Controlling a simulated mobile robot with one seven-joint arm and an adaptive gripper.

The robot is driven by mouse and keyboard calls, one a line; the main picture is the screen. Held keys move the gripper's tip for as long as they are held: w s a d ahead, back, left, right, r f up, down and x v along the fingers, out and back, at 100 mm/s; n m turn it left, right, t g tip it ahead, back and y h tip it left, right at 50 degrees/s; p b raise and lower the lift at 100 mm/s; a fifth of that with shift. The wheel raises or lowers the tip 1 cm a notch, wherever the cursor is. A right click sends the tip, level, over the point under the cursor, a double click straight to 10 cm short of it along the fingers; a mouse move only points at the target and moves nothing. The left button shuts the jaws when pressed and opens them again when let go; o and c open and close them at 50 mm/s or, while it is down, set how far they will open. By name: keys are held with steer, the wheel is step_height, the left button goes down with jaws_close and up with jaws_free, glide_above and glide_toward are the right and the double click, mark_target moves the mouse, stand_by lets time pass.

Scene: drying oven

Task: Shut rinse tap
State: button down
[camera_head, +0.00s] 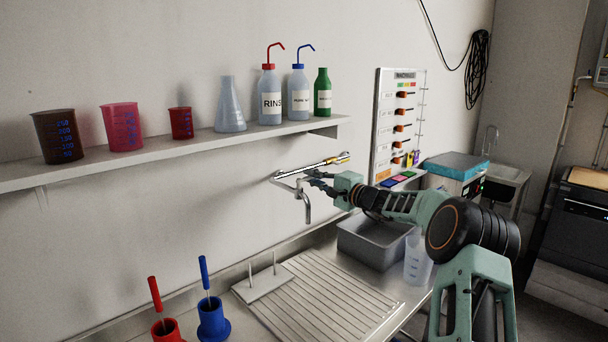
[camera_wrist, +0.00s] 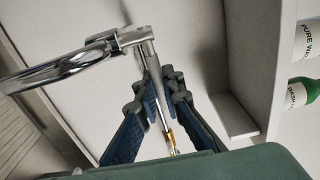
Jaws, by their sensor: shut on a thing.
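The rinse tap (camera_head: 307,205) is a chrome tap on the wall above the drainer and sink, with a spout that hooks downward. My gripper (camera_head: 312,179) reaches in from the right and is at the tap's upper part. In the wrist view the tap's chrome body and curved spout (camera_wrist: 70,68) lie in front of and left of my gripper (camera_wrist: 160,88). Its blue-padded fingers are close together around a thin metal part of the tap. The exact contact is partly hidden by the fingers.
A shelf (camera_head: 180,150) with beakers, a flask and bottles runs along the wall above left. A grey sink basin (camera_head: 350,238) and a clear jug (camera_head: 417,262) are below my arm. A ribbed drainer (camera_head: 320,305) and red and blue holders stand at the front.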

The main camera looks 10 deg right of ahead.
steer(key=shift+w+a+r+n+y, duration=0.1)
steer(key=shift+r+n+y, duration=0.05)
steer(key=shift+n+y, duration=0.15)
steer(key=c, duration=2)
jaws_free()
steer(key=shift+c, duration=0.2)
steer(key=v, duration=1.2)
